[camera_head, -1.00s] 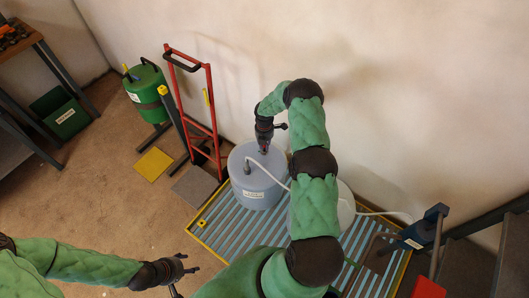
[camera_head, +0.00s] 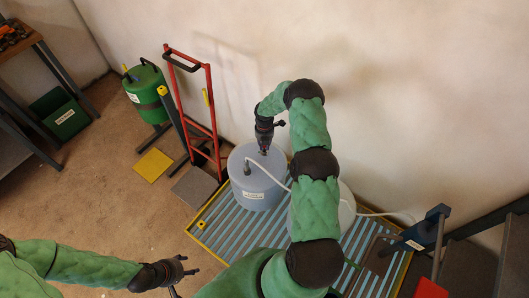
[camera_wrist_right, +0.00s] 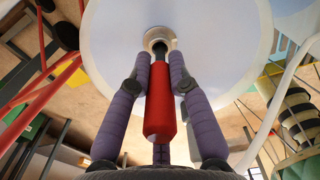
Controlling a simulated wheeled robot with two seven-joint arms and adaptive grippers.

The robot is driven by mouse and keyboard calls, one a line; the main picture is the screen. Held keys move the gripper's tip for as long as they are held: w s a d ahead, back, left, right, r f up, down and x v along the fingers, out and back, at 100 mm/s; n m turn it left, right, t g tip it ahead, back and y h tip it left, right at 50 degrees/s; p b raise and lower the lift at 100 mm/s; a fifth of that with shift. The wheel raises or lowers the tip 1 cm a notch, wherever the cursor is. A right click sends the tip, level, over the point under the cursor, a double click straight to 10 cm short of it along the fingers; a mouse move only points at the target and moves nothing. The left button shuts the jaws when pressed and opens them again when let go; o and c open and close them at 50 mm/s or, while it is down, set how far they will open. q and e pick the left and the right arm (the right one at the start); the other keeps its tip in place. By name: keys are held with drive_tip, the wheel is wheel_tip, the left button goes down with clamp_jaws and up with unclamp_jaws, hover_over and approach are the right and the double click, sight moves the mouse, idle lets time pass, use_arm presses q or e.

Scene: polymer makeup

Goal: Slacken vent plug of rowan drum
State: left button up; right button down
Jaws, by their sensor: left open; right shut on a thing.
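A pale grey-white drum (camera_head: 258,192) with a small label stands on the slatted pallet; the label is too small to read. My right gripper (camera_head: 264,148) is above the drum's top. In the right wrist view it is shut on a red-handled tool (camera_wrist_right: 160,105), held between purple-grey fingers. The tool's dark tip meets the vent plug (camera_wrist_right: 158,38), a pale round fitting in the drum's lid; how deeply it sits is hidden. My left gripper (camera_head: 186,270) is open and empty over the floor at the lower left.
A white hose (camera_head: 268,174) runs from a second fitting on the drum. Another pale drum (camera_head: 346,207) is partly hidden behind my right arm. A red hand truck (camera_head: 212,110) and green drum (camera_head: 148,88) stand left. The yellow-edged pallet (camera_head: 225,240) has bare slats in front.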

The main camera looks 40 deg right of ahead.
drive_tip(key=shift+s+a+f, duration=0.15)
drive_tip(key=shift+a+f, duration=0.05)
drive_tip(key=shift+a, duration=0.05)
drive_tip(key=c, duration=1.1)
unclamp_jaws()
drive_tip(key=shift+d+r, duration=0.1)
drive_tip(key=shift+w+d+r, duration=0.1)
drive_tip(key=shift+w+r, duration=0.1)
drive_tip(key=shift+r, duration=0.35)
wheel_tip(320, 180, up, 11)
drive_tip(key=shift+f, duration=0.1)
